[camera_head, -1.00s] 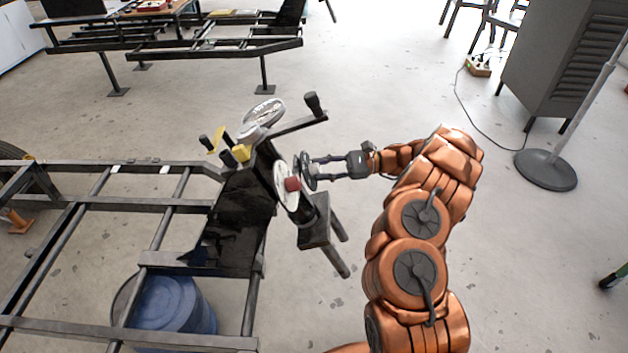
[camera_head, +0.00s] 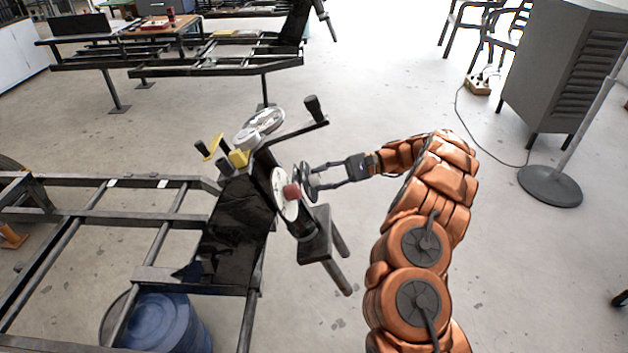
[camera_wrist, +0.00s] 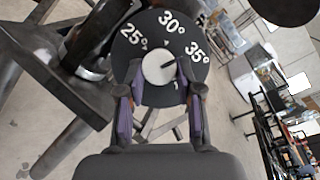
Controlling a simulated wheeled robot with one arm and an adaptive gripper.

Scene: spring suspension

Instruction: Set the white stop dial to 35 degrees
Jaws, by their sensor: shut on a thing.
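The white stop dial (camera_wrist: 157,69) is a small round knob at the centre of a black disc (camera_wrist: 131,52) marked 25°, 30° and 35° in the wrist view. My gripper (camera_wrist: 160,75) is shut on the knob, one finger on each side. In the head view my gripper (camera_head: 313,182) reaches the black disc (camera_head: 307,183) from the right; the knob is hidden there.
A white disc with a red knob (camera_head: 291,191) sits just left of the black disc. A black-handled crank (camera_head: 315,108) rises above. A dark step-like bracket (camera_head: 318,240) lies below. A black frame (camera_head: 100,215) and blue barrel (camera_head: 165,320) are left.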

